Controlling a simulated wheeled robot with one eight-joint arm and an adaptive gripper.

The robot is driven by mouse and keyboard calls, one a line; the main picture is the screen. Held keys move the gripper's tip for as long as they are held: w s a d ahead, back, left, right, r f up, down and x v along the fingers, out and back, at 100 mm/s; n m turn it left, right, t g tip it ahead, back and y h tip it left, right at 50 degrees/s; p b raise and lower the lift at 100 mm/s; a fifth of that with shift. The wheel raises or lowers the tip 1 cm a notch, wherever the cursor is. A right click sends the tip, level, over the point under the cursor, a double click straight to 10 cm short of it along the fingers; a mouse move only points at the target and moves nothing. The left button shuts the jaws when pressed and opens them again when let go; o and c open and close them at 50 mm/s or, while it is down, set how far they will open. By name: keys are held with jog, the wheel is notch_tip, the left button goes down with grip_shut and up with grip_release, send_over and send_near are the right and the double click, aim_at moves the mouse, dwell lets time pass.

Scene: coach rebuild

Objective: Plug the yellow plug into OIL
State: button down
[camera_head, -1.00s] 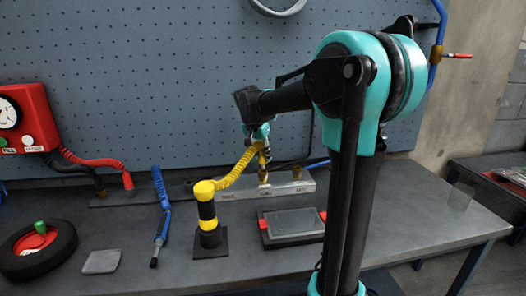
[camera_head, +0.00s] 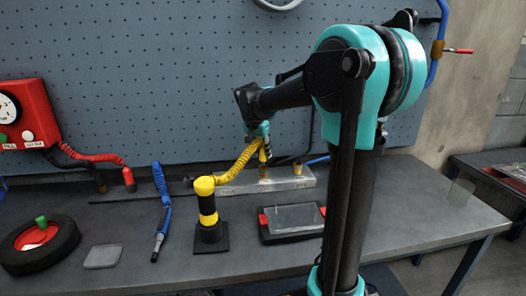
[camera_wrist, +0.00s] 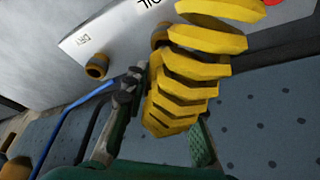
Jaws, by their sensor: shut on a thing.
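The yellow coiled hose (camera_head: 238,168) runs from a black-and-yellow post to my gripper (camera_head: 264,148). My gripper is shut on the yellow plug at the hose's end, above the pale port block at the back of the bench. The plug is mostly hidden by the coil and fingers. In the wrist view the yellow coil (camera_wrist: 190,75) fills the middle, in front of my gripper (camera_wrist: 165,120). The port block (camera_wrist: 115,30) shows the label OIL at its top edge, with a brass port (camera_wrist: 160,35) by it, partly behind the coil. Whether plug and port touch is unclear.
Another brass port (camera_wrist: 97,67) sits beside a second label. The yellow-black post (camera_head: 208,213) and a black tray with red ends (camera_head: 292,221) stand in front of the block. A blue hose (camera_head: 161,200), a red hose (camera_head: 100,158) and a black wheel (camera_head: 62,245) are to the left.

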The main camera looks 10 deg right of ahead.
jog(key=shift+f, duration=1.25)
jog(key=c, duration=1.2)
grip_release()
jog(key=shift+o, duration=0.2)
